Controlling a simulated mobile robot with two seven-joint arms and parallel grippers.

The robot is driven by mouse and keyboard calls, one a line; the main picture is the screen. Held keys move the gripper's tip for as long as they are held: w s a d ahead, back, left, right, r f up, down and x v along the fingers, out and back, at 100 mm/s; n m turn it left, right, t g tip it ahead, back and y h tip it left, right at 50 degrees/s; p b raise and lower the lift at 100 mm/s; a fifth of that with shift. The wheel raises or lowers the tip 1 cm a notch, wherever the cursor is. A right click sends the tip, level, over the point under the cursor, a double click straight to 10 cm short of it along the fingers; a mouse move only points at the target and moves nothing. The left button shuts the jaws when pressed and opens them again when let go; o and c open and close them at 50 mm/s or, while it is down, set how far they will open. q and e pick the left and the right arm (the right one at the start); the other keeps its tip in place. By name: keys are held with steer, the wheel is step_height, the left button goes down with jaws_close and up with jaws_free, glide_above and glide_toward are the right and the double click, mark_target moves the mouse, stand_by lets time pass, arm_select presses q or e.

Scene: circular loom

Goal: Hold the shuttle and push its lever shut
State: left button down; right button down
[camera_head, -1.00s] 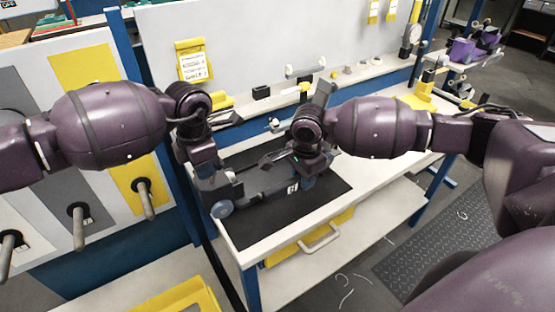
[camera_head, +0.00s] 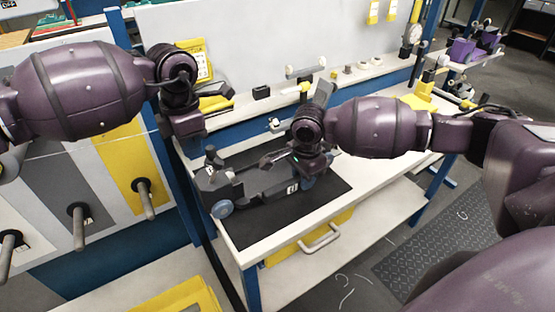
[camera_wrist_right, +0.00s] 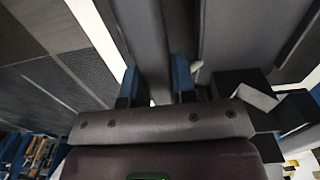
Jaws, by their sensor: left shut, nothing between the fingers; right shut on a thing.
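The shuttle (camera_head: 250,192) is a long dark grey body with a blue-grey wheel at its near left end. It lies on a black mat on the white workbench. My right gripper (camera_head: 306,176) is shut on its right part; in the right wrist view the blue fingers (camera_wrist_right: 155,88) stand on both sides of the grey body (camera_wrist_right: 140,35). A small upright dark piece with a knob (camera_head: 211,158) shows at the shuttle's left end; I cannot tell whether it is the lever or how far it is shut. My left gripper (camera_head: 190,138) is shut and empty, above and left of that end.
The black mat (camera_head: 250,230) has bare room in front of the shuttle. A shelf behind holds small parts and a black block (camera_head: 262,92). A panel with several handles (camera_head: 145,195) stands at the left. A yellow drawer (camera_head: 285,255) is under the bench.

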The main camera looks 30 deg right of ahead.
steer(key=c, duration=1.3)
jaws_free()
steer(key=shift+s+f, duration=0.25)
steer(key=shift+f, duration=0.2)
steer(key=o, duration=0.5)
steer(key=shift+w, duration=0.25)
steer(key=shift+c, duration=0.2)
steer(key=shift+r, duration=0.25)
steer(key=shift+r, duration=0.55)
step_height(320, 180, up, 11)
steer(key=shift+f, duration=0.1)
